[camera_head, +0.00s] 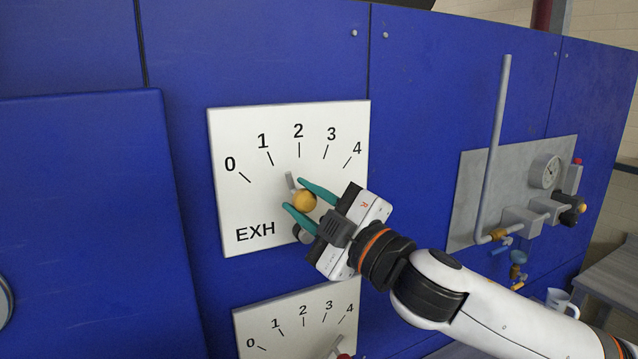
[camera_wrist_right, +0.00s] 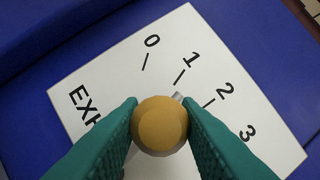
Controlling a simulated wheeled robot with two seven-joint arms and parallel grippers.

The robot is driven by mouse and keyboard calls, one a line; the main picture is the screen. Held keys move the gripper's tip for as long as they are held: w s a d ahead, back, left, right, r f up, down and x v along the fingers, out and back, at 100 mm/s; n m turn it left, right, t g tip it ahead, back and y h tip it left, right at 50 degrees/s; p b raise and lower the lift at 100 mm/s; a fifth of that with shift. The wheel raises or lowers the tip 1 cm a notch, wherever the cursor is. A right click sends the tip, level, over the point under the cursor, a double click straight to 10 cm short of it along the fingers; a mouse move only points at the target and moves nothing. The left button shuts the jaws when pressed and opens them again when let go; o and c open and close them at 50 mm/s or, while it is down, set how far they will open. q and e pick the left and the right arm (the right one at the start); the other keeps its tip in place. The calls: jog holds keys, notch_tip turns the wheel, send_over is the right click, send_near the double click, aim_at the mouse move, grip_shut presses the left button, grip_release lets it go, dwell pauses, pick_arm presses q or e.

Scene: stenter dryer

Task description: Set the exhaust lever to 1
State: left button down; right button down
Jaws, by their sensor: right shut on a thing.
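The exhaust dial plate (camera_head: 225,205) is a white panel marked EXH with positions 0 to 4 on a blue wall. Its lever has a round yellow knob (camera_head: 304,201) and a grey pointer end (camera_head: 290,181), which points up between the 1 and 2 marks. My right gripper (camera_head: 295,195) is shut on the knob, with a teal finger on each side. In the right wrist view the knob (camera_wrist_right: 160,125) sits between both fingers, and the grey tip shows just beyond it. The fingers and knob hide most of the lever. My left gripper is not in view.
A second white dial plate (camera_head: 250,325) with similar numbers is below, partly hidden by my arm. To the right is a grey panel (camera_head: 470,200) with a vertical pipe (camera_head: 495,145), a gauge (camera_head: 547,171) and valves. A raised blue panel (camera_head: 90,220) is at left.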

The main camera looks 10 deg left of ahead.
jog(key=shift+s+a+n, duration=0.15)
jog(key=shift+a+n, duration=0.05)
jog(key=shift+n, duration=0.1)
jog(key=shift+f+g, duration=0.1)
jog(key=shift+g, duration=0.2)
jog(key=shift+s+a+f, duration=0.1)
jog(key=c, duration=1.1)
grip_release()
jog(key=shift+s+d+f, duration=0.1)
jog(key=shift+s+d, duration=0.1)
jog(key=shift+d, duration=0.15)
jog(key=b+v, duration=0.4)
jog(key=v, duration=0.7)
